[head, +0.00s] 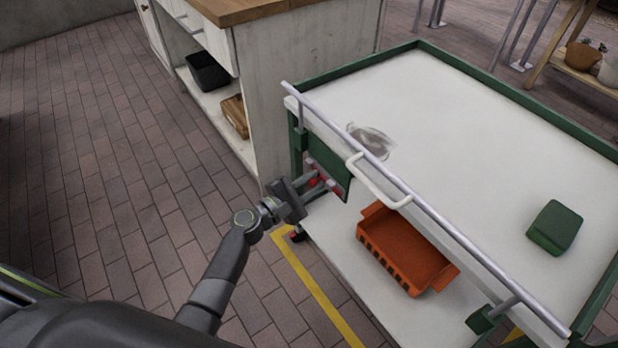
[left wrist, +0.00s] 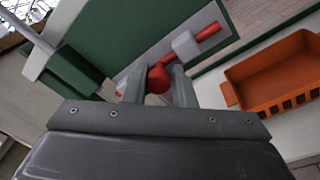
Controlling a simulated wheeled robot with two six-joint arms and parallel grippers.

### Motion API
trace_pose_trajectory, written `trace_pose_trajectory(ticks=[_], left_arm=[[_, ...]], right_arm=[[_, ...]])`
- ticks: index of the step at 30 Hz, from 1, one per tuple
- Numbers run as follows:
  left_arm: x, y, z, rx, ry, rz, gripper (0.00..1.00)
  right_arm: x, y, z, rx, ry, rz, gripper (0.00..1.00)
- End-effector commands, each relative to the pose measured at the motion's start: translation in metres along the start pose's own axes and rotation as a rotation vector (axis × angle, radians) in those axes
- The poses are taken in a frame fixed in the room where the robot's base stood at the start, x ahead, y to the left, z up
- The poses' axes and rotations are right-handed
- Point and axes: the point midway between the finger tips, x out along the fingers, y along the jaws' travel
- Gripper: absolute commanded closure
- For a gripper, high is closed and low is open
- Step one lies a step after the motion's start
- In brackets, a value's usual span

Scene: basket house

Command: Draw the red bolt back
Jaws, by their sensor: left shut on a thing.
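The red bolt (left wrist: 207,31) is a red rod running through light grey brackets on a pale plate, with a round red knob (left wrist: 158,78). It is on the green panel (head: 330,165) at the left end of the green and white cart. My left gripper (left wrist: 160,85) is shut on the red knob, with one finger on each side of it. In the head view the gripper (head: 313,188) reaches the bolt from the left and partly hides it. My right gripper is not in view.
The cart top (head: 440,120) holds a green block (head: 554,227) and a grey smudge. A grey rail and white handle (head: 378,182) run along its near edge. An orange crate (head: 405,250) sits on the lower shelf. A white cabinet (head: 300,90) stands behind; brick floor at left is clear.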

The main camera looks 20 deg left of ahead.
Motion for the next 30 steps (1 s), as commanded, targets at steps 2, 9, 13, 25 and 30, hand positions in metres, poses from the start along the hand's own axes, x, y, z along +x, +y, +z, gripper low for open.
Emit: trace_pose_trajectory(ticks=[2,9,13,25,30], left_arm=[[0.002,0.000,0.004,-0.009,-0.011,0.000,1.00],[0.002,0.000,0.004,-0.004,-0.010,0.000,0.58],[0.002,0.000,0.003,-0.002,-0.008,0.000,0.58],[-0.042,-0.001,0.000,0.001,-0.003,-0.002,0.58],[-0.084,-0.002,0.000,0.001,-0.004,-0.003,0.58]], right_arm=[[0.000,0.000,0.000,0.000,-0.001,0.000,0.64],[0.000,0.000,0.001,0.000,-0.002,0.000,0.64],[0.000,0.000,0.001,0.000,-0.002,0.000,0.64],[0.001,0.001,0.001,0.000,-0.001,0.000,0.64],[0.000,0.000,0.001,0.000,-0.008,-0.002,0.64]])
